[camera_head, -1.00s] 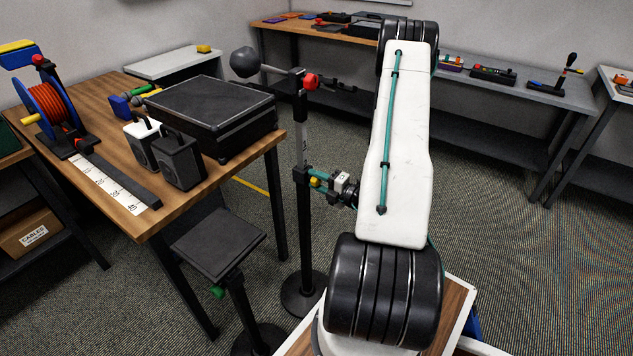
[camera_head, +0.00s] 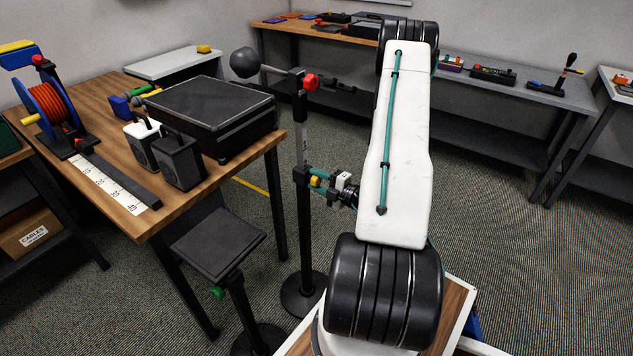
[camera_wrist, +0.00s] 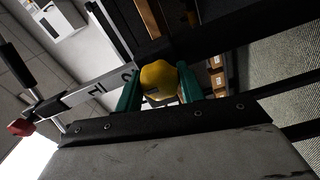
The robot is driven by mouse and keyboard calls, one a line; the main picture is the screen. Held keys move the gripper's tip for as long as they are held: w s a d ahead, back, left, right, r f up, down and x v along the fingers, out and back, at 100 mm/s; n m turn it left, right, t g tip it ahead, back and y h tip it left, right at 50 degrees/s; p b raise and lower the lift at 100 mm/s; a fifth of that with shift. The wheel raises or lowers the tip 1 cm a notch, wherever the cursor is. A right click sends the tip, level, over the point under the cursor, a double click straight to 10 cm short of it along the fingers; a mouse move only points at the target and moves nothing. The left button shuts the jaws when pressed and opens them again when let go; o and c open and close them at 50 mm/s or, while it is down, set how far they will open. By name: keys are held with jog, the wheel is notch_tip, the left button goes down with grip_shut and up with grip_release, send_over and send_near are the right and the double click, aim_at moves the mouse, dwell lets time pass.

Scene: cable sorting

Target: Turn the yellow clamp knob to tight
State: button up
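The yellow clamp knob (camera_head: 316,182) is on the upright black stand (camera_head: 304,225), at about mid-height. In the wrist view the rounded yellow knob (camera_wrist: 159,80) shows in the middle, with a small dark mark on its face. My gripper (camera_head: 321,182) reaches it from the right. In the wrist view the teal fingers of my gripper (camera_wrist: 159,90) lie on both sides of the knob, close against it with no clear gap. The fingertips are partly hidden by the knob.
A red knob (camera_head: 311,82) and a bar with a dark ball (camera_head: 244,62) are at the stand's top. A wooden table (camera_head: 150,222) with a black case (camera_head: 205,112) and a cable reel (camera_head: 48,105) stands left. A low dark stool-like platform (camera_head: 215,240) is near the stand's base.

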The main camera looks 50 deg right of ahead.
jog(key=o, duration=0.4)
jog(key=shift+c, duration=0.2)
jog(key=s, duration=0.7)
jog(key=shift+s+d, duration=0.3)
jog(key=shift+s, duration=0.1)
